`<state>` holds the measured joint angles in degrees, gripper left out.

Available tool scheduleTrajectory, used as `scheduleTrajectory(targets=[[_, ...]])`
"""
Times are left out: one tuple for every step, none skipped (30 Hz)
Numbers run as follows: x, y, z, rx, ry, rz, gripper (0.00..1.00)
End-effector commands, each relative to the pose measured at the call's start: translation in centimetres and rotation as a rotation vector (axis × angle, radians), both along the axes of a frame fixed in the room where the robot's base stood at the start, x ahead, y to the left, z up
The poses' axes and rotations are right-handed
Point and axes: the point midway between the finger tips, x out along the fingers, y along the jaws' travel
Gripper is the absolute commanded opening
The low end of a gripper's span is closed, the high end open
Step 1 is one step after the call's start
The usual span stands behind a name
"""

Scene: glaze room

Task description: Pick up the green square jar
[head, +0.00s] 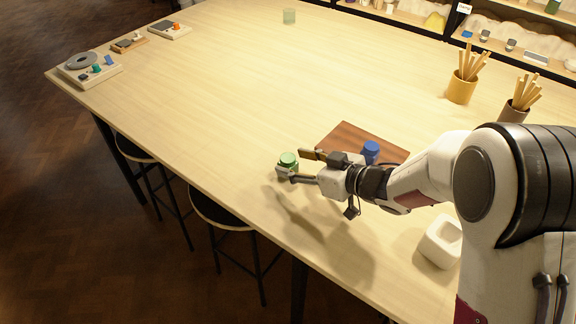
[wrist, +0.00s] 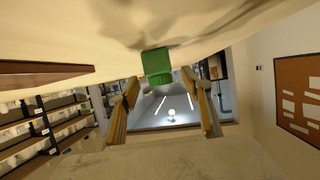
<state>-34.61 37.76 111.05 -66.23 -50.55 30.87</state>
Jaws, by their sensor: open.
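The green square jar (head: 288,160) stands on the pale table near its front edge, with a round green lid on top. In the wrist view the green jar (wrist: 157,62) shows at the upper middle, just beyond and between the fingertips. My gripper (head: 298,168) is open and level, low over the table, its fingers pointing left at the jar. The lower finger's tip hides part of the jar's body in the head view. In the wrist view my gripper (wrist: 160,80) has its fingers wide apart with nothing held. I cannot tell whether a finger touches the jar.
A blue jar (head: 371,149) stands on a brown board (head: 345,138) behind my gripper. A white square dish (head: 441,243) sits at lower right. A yellow pot of sticks (head: 461,88), a dark pot of sticks (head: 512,113) and a pale green glass (head: 289,16) stand farther back.

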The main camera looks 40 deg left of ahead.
Motion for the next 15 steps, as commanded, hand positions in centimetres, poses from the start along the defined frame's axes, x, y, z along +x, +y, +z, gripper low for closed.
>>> scheduleTrajectory(targets=[[0.0,0.6,-0.4,-0.001,0.001,0.002,0.49],[0.1,0.8,-0.5,0.000,0.000,0.001,0.49],[0.1,1.2,-0.7,-0.001,0.000,0.001,0.49],[0.1,1.5,-0.9,-0.001,0.000,0.001,0.49],[0.2,1.8,-1.0,-0.002,0.001,0.001,0.49],[0.2,2.1,-1.1,-0.001,-0.001,0.000,0.49],[0.2,2.4,-1.1,-0.001,-0.001,0.000,0.49],[0.2,2.5,-1.2,0.000,-0.001,0.000,0.49],[0.3,2.7,-1.3,0.000,0.000,-0.001,0.49],[0.3,2.8,-1.3,0.000,0.000,-0.001,0.49],[0.3,2.8,-1.3,0.000,-0.001,-0.002,0.49],[0.3,2.8,-1.3,0.000,-0.001,-0.002,0.49],[0.3,2.9,-1.3,0.000,-0.001,-0.002,0.49],[0.3,2.9,-1.3,0.000,-0.001,-0.002,0.49],[0.3,2.8,-1.3,0.000,-0.001,-0.002,0.49]])
